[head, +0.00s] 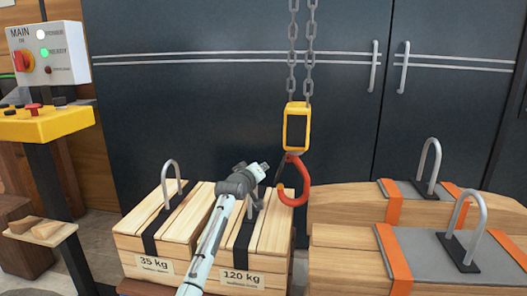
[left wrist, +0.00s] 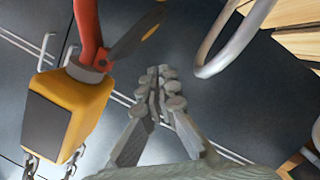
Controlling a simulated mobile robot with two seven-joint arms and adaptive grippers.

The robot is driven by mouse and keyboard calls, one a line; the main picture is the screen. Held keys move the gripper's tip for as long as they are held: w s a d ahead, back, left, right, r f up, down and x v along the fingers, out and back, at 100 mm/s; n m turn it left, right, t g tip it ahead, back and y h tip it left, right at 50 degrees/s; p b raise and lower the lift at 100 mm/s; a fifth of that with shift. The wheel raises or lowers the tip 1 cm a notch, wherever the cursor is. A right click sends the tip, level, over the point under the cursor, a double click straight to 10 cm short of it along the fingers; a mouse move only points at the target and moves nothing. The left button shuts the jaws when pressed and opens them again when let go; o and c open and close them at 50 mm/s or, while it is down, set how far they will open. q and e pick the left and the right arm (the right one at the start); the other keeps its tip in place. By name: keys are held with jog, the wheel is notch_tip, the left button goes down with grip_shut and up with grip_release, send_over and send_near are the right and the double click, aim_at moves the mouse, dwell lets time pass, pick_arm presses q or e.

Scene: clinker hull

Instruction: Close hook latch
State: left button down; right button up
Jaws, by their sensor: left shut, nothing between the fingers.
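A red hook (head: 304,182) hangs below a yellow block (head: 297,128), its mouth facing left. In the left wrist view the hook (left wrist: 87,22) and yellow block (left wrist: 68,108) are at upper left. The dark latch (left wrist: 128,42) slants out from the hinge at the hook's base and has a yellow patch near its far end. In the head view the latch (head: 281,166) is small and partly hard to make out against the dark doors. My left gripper (head: 264,168) is shut and empty, just left of the hook. Its fingertips (left wrist: 162,72) appear apart from the latch.
Wooden crates marked 35 kg (head: 143,245) and 120 kg (head: 270,250) stand below, with metal loops on top. A larger wooden load (head: 345,262) with orange straps is at right. Chains (head: 292,60) hold the block. A control panel (head: 48,55) stands at far left.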

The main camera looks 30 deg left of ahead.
pick_arm(q)
jog(key=shift+w+d+f+n+t+h+b, duration=0.15)
jog(key=shift+d+f+n+t+b, duration=0.2)
jog(key=shift+f+n, duration=0.4)
jog(key=shift+w+d+f+n+t+h+b, duration=0.15)
jog(key=shift+d+f+n, duration=0.3)
jog(key=shift+n, duration=0.55)
jog(key=shift+w+d+f+n+t+h+b, duration=0.1)
jog(key=shift+d+f+n+t+h+b, duration=0.2)
jog(key=shift+f+n, duration=0.5)
pick_arm(e)
jog(key=shift+d+v, duration=0.1)
jog(key=shift+v, duration=0.95)
jog(key=shift+d+v, duration=0.15)
jog(key=shift+v, duration=0.85)
pick_arm(q)
jog(key=shift+r, duration=0.1)
pick_arm(e)
jog(key=shift+w+d+r, duration=0.1)
jog(key=shift+w+r, duration=0.05)
